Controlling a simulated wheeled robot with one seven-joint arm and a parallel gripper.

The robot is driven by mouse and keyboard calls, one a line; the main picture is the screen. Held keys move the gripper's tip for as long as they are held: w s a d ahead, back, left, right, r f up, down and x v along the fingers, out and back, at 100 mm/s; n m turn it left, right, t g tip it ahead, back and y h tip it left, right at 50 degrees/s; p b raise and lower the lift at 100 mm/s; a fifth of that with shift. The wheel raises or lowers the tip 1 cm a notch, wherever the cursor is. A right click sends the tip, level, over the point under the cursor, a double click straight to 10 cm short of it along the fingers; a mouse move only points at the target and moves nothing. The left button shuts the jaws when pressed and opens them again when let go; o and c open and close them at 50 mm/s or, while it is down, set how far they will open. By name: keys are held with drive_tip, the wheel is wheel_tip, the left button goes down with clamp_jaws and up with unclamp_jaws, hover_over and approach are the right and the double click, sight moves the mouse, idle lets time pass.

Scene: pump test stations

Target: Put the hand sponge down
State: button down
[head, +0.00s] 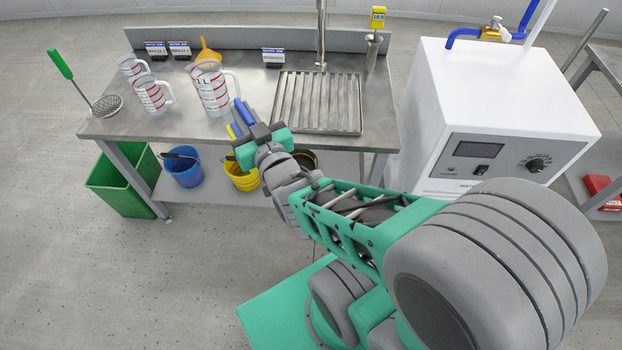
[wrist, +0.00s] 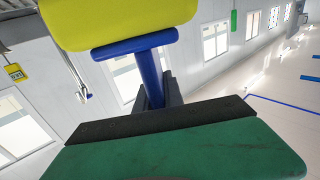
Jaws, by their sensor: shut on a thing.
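The hand sponge has a yellow sponge head (wrist: 120,22) on a blue T-shaped handle (wrist: 150,75), seen close up in the wrist view. My gripper (wrist: 160,100) is shut on the blue handle, with the yellow head beyond the fingers. In the head view my gripper (head: 246,127) is at the front edge of the steel bench (head: 190,128), below the large 1 L jug. Blue and yellow parts (head: 241,112) show at its fingers there. Whether the sponge touches the bench cannot be told.
Measuring jugs (head: 212,88) (head: 150,94), a yellow funnel (head: 205,50) and a green-handled strainer (head: 107,104) occupy the bench's left. A ribbed drainer (head: 318,103) lies right of my gripper. Blue (head: 183,170) and yellow (head: 242,178) buckets stand below. A white machine (head: 490,110) stands right.

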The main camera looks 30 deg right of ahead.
drive_tip(key=w+d+f+b, duration=0.1)
drive_tip(key=w+f+b, duration=0.1)
drive_tip(key=f+b, duration=0.85)
drive_tip(key=w+d+f+h+b, duration=0.1)
drive_tip(key=w+d+f+b, duration=0.1)
drive_tip(key=f+b, duration=0.85)
drive_tip(key=w+d+f+b, duration=0.1)
drive_tip(key=w+f+b, duration=0.2)
drive_tip(key=f+b, duration=0.75)
drive_tip(key=s+d+f+m+g+h+p, duration=0.25)
drive_tip(key=d+f+h, duration=0.25)
drive_tip(key=d+f, duration=0.65)
drive_tip(key=s+d+f+m+g+h+p, duration=0.1)
drive_tip(key=d+f+m+h, duration=0.3)
drive_tip(key=d+f, duration=0.8)
drive_tip(key=shift+w+d+f+b, duration=0.8)
drive_tip(key=shift+w+d+f, duration=0.85)
drive_tip(key=shift+d, duration=0.65)
drive_tip(key=shift+w+d+f+b, duration=0.75)
drive_tip(key=shift+w+d+f, duration=0.65)
drive_tip(key=shift+d+f, duration=0.7)
drive_tip(key=shift+w+d+f+b, duration=0.8)
drive_tip(key=shift+w+d+f, duration=0.75)
drive_tip(key=shift+d, duration=0.95)
drive_tip(key=c, duration=1.5)
unclamp_jaws()
drive_tip(key=shift+r, duration=0.15)
drive_tip(key=shift+o, duration=0.2)
